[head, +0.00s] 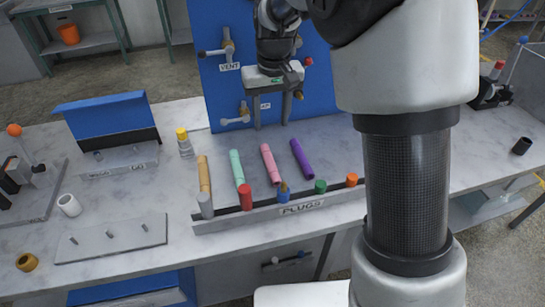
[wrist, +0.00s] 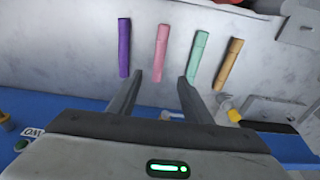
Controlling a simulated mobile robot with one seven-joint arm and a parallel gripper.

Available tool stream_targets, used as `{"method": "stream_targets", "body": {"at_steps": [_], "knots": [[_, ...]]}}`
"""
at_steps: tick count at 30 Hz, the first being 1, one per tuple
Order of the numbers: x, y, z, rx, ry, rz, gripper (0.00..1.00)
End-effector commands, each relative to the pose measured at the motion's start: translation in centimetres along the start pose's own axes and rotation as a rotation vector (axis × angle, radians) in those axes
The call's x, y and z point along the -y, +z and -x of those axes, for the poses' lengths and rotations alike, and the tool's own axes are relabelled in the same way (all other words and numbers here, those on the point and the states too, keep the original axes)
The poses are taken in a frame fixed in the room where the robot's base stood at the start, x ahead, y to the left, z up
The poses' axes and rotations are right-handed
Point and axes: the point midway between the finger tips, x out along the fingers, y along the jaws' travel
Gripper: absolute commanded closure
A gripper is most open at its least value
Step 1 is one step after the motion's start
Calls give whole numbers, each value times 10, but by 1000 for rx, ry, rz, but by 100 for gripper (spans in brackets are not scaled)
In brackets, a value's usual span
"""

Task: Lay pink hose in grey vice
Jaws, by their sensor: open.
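The pink hose (head: 270,163) is a short tube lying on the grey worktop, between a mint hose (head: 237,167) and a purple hose (head: 301,158). My gripper (head: 272,122) is open and empty above the worktop, behind the hoses in the head view. In the wrist view the pink hose (wrist: 161,53) shows just beyond the fingertips of my gripper (wrist: 160,77), nearer the left finger. I cannot tell which fixture is the grey vice. Another, with an orange-ball lever (head: 15,131), stands at the far left.
A rail marked PLUGS (head: 300,207) with coloured plugs stands in front of the hoses. A tan hose (head: 203,172) lies left of them. A blue panel (head: 222,85) with valves rises behind. A grey peg plate (head: 112,240) lies front left. The worktop's right side has free room.

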Motion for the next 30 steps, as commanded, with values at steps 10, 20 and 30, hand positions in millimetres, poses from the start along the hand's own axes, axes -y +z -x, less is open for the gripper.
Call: {"method": "stream_targets", "body": {"at_steps": [10, 20, 30], "knots": [[0, 2, -74, 6, 1, 0, 55], [-1, 1, -116, 1, 1, 0, 55], [-2, 4, -150, 3, 1, 0, 55]]}}
